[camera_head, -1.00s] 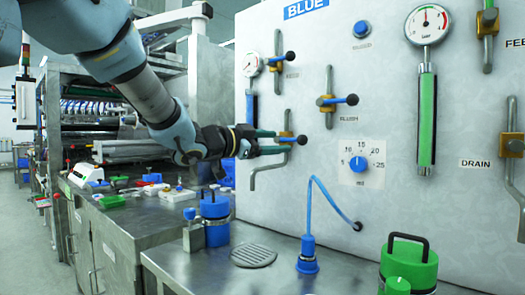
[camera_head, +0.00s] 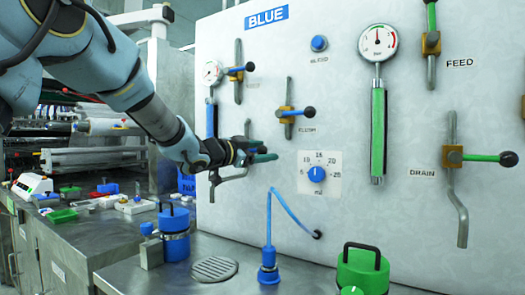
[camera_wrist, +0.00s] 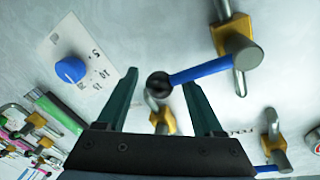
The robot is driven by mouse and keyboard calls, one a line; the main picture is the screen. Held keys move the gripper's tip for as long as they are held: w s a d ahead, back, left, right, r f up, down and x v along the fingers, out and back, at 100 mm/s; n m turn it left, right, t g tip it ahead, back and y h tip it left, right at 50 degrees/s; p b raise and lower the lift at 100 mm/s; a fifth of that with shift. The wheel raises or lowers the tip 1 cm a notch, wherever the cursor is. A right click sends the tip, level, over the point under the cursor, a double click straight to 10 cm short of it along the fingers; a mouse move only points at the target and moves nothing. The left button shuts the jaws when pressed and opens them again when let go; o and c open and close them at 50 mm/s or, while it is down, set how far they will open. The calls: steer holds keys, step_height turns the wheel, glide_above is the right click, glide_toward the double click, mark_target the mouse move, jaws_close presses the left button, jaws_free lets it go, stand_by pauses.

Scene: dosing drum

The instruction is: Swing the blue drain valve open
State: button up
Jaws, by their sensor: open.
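The blue drain valve is the lowest lever valve on the left of the blue panel. Its grey pipe (camera_head: 212,188) shows below my gripper (camera_head: 266,154), which hides its lever in the head view. In the wrist view the blue lever (camera_wrist: 200,71) runs from its pivot to a dark ball knob (camera_wrist: 158,84). The knob lies between the two fingers of my open gripper (camera_wrist: 160,88), with gaps on both sides. The valve's yellow body (camera_wrist: 233,35) is at the upper right there.
The blue flush valve (camera_head: 288,113) and feed valve (camera_head: 238,70) are above. The dial (camera_head: 317,173) is right of my gripper. A blue hose (camera_head: 286,211) rises from the bench below. A green-handled drain valve (camera_head: 455,156) is farther right.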

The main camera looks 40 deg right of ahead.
steer(key=shift+f, duration=0.15)
steer(key=c, duration=1.1)
jaws_close()
